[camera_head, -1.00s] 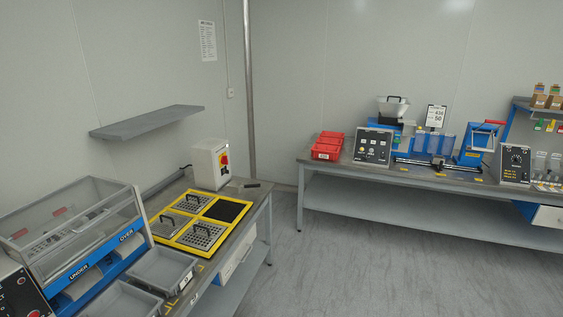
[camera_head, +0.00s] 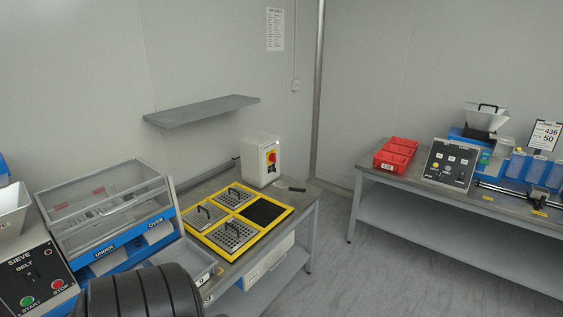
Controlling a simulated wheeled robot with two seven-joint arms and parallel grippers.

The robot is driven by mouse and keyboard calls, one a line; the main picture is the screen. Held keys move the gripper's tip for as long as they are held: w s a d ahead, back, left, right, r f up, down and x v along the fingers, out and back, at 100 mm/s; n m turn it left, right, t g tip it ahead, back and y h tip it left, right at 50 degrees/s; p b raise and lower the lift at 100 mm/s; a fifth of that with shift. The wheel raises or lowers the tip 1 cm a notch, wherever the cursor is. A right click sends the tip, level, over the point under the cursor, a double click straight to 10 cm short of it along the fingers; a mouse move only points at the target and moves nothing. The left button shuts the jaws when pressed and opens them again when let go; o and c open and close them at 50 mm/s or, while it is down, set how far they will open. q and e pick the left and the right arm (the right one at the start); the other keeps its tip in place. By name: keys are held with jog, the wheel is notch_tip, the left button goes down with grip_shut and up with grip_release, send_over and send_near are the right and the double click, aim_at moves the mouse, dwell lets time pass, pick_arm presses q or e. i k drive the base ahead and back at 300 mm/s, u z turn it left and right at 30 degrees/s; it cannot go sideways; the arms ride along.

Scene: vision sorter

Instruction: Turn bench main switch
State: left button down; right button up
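The knob's exact angle is too small to tell. A black ribbed rounded part, which looks like part of my own arm, covers the bottom of the picture left of centre. Neither gripper's fingers show in this view.
On the left bench (camera_head: 307,198) stand a yellow-framed tray (camera_head: 257,233) with perforated plates, a blue sieve machine (camera_head: 150,238) and a grey bin (camera_head: 205,262). A grey shelf (camera_head: 202,111) juts from the wall above. Floor (camera_head: 395,275) is clear between both benches.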

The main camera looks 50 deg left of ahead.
aim_at(273, 157)
jog(key=u, duration=0.5)
jog(key=i, duration=0.7)
jog(key=u, duration=0.75)
